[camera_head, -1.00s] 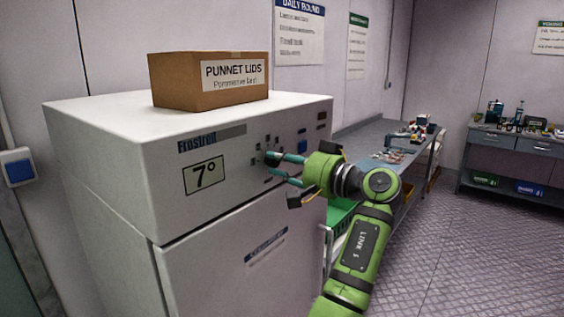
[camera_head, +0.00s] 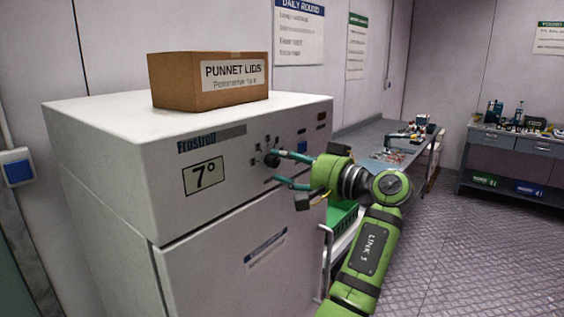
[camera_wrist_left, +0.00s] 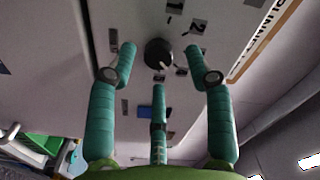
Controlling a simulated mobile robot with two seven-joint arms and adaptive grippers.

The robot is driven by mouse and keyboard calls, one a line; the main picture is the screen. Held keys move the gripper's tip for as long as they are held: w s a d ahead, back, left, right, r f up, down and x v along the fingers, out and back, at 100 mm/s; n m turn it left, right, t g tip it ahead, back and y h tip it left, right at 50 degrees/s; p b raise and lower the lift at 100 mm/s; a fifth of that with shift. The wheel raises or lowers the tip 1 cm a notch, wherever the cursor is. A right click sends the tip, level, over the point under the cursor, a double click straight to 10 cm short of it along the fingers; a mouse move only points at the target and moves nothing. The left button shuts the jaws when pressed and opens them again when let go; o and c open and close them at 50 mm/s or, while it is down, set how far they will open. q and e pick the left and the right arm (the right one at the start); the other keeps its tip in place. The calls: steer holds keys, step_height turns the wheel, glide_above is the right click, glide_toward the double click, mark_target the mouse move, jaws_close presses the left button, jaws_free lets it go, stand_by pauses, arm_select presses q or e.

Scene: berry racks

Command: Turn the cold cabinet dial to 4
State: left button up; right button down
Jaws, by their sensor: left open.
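The white cold cabinet (camera_head: 110,155) stands at the left in the head view, with a display (camera_head: 205,175) reading 7°. Its dark round dial (camera_head: 271,158) is on the upper front panel, right of the display. My left gripper (camera_head: 280,168) is open in front of the panel, its teal fingers pointing at the dial. In the left wrist view the dial (camera_wrist_left: 158,53) lies ahead between the spread fingers (camera_wrist_left: 160,75), with a pale pointer mark at its lower right. A gap seems to separate dial and fingers. Number labels around the dial are mostly too small to read. My right gripper is not in view.
A cardboard box (camera_head: 208,82) labelled PUNNET LIDS sits on the cabinet. A grey bench (camera_head: 360,138) with small items and a green crate (camera_head: 340,215) stand right of the cabinet. Another bench (camera_head: 515,143) is at the far right. The floor between is clear.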

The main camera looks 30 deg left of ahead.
arm_select(q)
steer(key=d, duration=1)
steer(key=shift+s+d, duration=0.2)
steer(key=shift+s, duration=0.25)
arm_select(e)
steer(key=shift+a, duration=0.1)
arm_select(q)
steer(key=shift+r, duration=0.1)
steer(key=a+n, duration=0.4)
steer(key=n, duration=0.1)
steer(key=a+n, duration=0.4)
steer(key=n, duration=0.1)
steer(key=a+n, duration=0.4)
steer(key=shift+w+f+n, duration=0.2)
steer(key=shift+w+n, duration=0.2)
steer(key=shift+a+f, duration=0.1)
steer(key=shift+a, duration=0.25)
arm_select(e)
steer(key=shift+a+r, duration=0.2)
arm_select(q)
steer(key=shift+d, duration=0.1)
